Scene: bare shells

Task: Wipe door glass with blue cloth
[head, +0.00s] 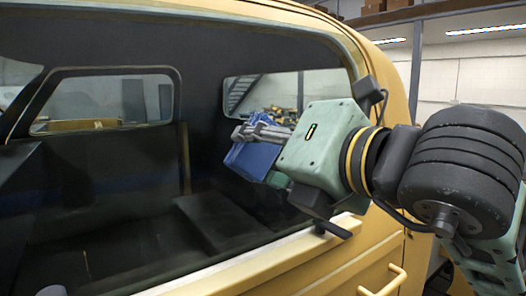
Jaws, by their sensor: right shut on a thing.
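The door glass (120,190) fills the large window of a yellow vehicle body, and the dark interior shows through it. My right gripper (240,140) comes in from the right and is shut on a blue cloth (250,160). The cloth hangs folded from the fingers in front of the right part of the glass. I cannot tell whether the cloth touches the glass. The green gripper body hides the part of the window edge behind it. My left gripper is not in view.
The yellow door panel (350,262) has a sill (275,262) along the bottom of the glass and a handle (385,283) at lower right. The curved yellow frame (335,40) borders the window above. Shelving with boxes (400,8) stands behind at upper right.

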